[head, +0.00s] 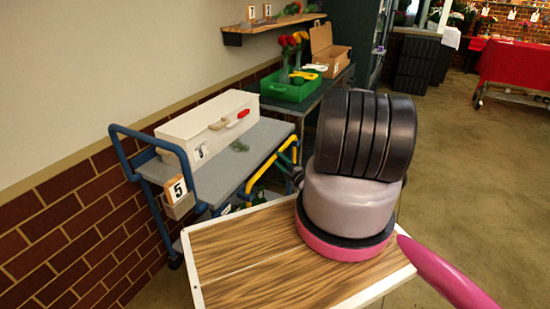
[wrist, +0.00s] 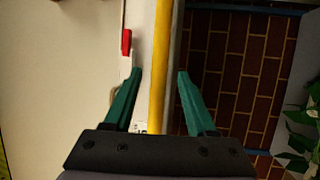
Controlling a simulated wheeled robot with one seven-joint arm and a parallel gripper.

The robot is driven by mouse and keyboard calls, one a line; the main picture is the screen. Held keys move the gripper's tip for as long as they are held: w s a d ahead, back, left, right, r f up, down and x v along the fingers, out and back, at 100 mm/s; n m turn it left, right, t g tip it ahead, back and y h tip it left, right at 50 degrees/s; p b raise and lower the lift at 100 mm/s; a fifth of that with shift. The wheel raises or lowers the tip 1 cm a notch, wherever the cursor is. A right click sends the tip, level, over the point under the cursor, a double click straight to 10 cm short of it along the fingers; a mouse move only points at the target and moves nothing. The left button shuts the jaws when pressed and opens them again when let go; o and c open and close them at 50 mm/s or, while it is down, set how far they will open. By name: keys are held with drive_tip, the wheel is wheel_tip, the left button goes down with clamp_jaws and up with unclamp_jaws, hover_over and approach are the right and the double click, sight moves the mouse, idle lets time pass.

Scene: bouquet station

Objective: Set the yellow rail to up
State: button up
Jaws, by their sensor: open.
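The yellow rail (head: 268,164) runs along the right side of a grey cart (head: 232,172) in the head view, at about the height of the cart's top edge. My arm hides part of that area. In the wrist view the yellow rail (wrist: 157,70) runs straight up the picture between the two teal fingers of my gripper (wrist: 160,74). The fingers are apart, with a gap on each side of the rail, wider on the right. I cannot tell the depth between fingertips and rail. My gripper does not show in the head view.
A white box (head: 208,127) with a red latch (head: 243,113) stands on the cart; the latch (wrist: 126,42) is left of the rail in the wrist view. A number 5 sign (head: 177,189) hangs at the cart's front. A green crate (head: 292,88) stands behind.

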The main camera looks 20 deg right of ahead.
sight(275, 156)
drive_tip(key=shift+x, duration=1.55)
clamp_jaws()
